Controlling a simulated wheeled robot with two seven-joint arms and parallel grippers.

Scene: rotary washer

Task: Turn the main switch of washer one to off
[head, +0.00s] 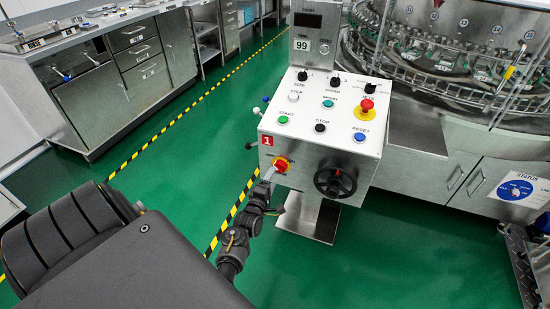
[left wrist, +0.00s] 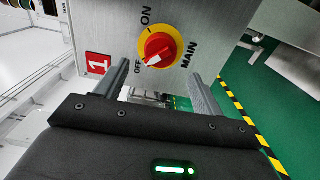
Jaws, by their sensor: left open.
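The main switch, a red knob on a yellow round plate, is on the front of washer one's control box, and it shows in the head view (head: 281,164) and the left wrist view (left wrist: 158,47). Labels ON, OFF and MAIN surround it. The white mark on the knob points toward the OFF label. My left gripper (left wrist: 158,72) is open, its two fingers apart on either side below the knob, not closed on it. In the head view the left gripper (head: 269,178) is at the box's lower left. My right gripper is not in view.
The control box (head: 320,118) carries several buttons, a red emergency stop (head: 366,107) and a black handwheel (head: 335,182). A red "1" sign (left wrist: 97,64) is beside the switch. The rotary washer (head: 450,60) stands behind. Green floor is clear around the pedestal.

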